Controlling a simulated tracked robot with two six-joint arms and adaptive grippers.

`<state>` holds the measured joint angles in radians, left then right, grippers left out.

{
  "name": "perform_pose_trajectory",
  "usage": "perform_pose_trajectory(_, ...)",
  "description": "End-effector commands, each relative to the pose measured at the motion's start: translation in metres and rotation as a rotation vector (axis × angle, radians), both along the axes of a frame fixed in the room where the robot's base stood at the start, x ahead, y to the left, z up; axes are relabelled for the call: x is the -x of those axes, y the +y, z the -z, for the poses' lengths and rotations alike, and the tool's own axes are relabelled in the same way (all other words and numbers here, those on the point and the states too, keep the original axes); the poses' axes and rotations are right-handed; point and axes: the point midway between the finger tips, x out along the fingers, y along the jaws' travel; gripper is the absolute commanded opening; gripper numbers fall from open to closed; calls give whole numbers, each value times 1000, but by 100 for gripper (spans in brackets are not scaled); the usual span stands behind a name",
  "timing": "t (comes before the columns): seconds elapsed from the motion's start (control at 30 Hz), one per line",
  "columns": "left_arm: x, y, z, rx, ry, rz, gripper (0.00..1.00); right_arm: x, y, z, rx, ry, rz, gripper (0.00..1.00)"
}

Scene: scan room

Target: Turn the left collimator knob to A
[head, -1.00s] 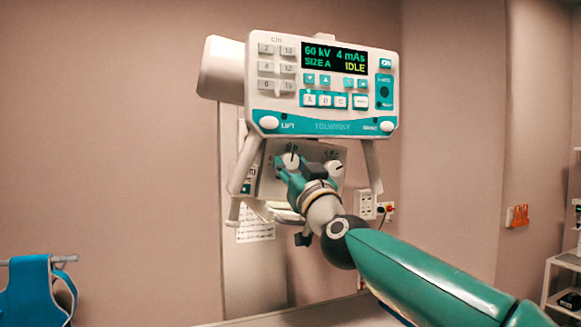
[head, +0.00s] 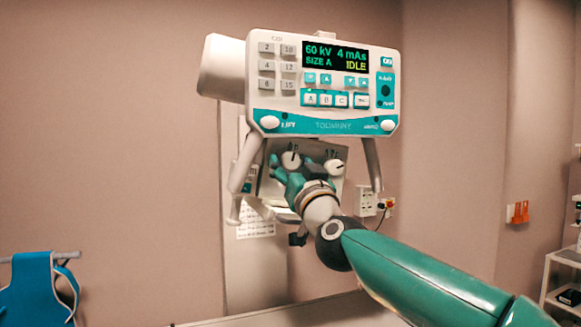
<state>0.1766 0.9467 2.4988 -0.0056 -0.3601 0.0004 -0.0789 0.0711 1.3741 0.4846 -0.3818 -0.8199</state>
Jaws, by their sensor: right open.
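The left collimator knob (head: 291,160) is a round white knob with a dark pointer mark that points about straight up, on the sloped collimator panel (head: 334,152) under the console. The right knob (head: 334,166) is a similar white knob beside it. My right gripper (head: 280,173) is open, just below and left of the left knob, with no thing seen between its fingers. Whether a finger touches the knob I cannot tell. The gripper hides the lower panel. The console display (head: 336,58) reads 60 kV, 4 mAs, SIZE A, IDLE. My left gripper is out of view.
The console (head: 322,122) hangs over the panel, with handle bars (head: 372,165) on both sides near my arm. A wall socket (head: 366,203) is behind. A blue apron (head: 38,290) hangs at left, and a shelf (head: 562,270) stands at right.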

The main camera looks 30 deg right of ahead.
Motion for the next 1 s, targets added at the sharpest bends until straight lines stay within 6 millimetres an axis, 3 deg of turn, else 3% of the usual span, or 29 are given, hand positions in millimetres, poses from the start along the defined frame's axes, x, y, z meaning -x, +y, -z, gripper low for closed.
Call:
perform_pose_trajectory(0.37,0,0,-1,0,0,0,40,14,4,5,1,0,0,63)
perform_pose_trajectory(0.8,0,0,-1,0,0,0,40,81,23,35,0,-1,-2,63)
perform_pose_trajectory(1.0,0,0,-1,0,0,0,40,101,29,45,0,1,-1,63)
